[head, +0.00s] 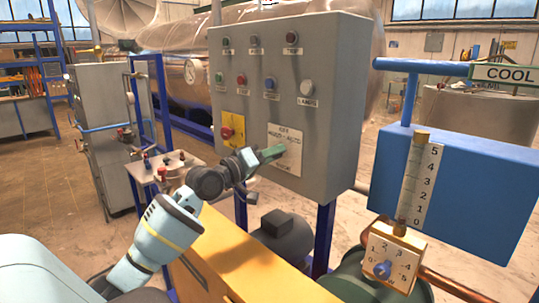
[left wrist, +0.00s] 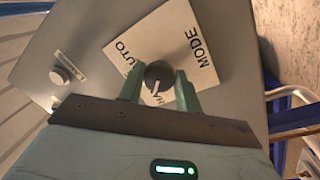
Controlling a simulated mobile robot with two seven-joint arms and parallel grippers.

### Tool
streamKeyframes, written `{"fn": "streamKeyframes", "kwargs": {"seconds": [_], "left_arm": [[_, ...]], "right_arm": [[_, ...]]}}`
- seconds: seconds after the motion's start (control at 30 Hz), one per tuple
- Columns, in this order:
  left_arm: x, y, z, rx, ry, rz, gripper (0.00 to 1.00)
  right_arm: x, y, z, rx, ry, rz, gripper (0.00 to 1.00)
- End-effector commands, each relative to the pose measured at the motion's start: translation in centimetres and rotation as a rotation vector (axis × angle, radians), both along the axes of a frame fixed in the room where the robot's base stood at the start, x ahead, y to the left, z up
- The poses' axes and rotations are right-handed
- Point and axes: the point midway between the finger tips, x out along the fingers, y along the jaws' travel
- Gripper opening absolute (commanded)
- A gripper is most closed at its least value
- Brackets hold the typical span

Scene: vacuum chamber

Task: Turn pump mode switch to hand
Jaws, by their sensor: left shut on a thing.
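The pump mode switch is a dark round knob (left wrist: 158,73) on a white label plate (left wrist: 190,45), which also shows on the grey control box in the head view (head: 287,138). The plate reads AUTO and MODE; another word, starting "HA", is partly hidden. The knob's white mark points down in the left wrist view, towards that partly hidden word. My left gripper (head: 274,153) reaches the plate, its two green fingers on either side of the knob in the left wrist view (left wrist: 159,82), shut on it. In the head view the gripper hides the knob. My right gripper is not in view.
The grey control box (head: 345,75) carries several buttons and lamps and a yellow plate with a red switch (head: 232,129). A blue box with a gauge (head: 450,190) and a dial block (head: 395,255) stand at right. A yellow beam (head: 230,255) runs below my left arm.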

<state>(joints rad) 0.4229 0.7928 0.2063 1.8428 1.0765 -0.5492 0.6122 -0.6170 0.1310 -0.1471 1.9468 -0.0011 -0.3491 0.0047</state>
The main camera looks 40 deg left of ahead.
Motion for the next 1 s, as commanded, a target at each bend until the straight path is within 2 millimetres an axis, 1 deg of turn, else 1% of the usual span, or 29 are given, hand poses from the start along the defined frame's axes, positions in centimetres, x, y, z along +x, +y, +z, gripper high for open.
{"fn": "streamKeyframes", "kwargs": {"seconds": [0.3,0.33,0.47,0.5,0.8,0.87,1.0], "left_arm": [[0.0,0.0,0.1,-0.005,-0.001,-0.001,0.11],[0.0,0.0,0.0,-0.004,-0.001,-0.001,0.36],[0.0,0.0,0.0,-0.004,-0.001,0.000,0.53],[0.0,0.0,0.0,-0.004,-0.001,0.000,0.55],[-0.1,0.1,0.0,-0.003,0.000,0.000,0.55],[-0.4,0.1,-0.1,-0.003,0.001,0.000,0.55],[-1.6,0.3,-0.4,-0.002,0.004,0.000,0.55]], "right_arm": [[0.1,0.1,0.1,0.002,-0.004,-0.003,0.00],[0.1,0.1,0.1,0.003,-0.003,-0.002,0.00],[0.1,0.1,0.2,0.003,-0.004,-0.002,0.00],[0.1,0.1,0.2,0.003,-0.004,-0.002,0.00],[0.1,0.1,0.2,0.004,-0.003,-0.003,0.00],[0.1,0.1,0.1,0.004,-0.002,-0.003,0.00],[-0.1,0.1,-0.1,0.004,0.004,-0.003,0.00]]}}
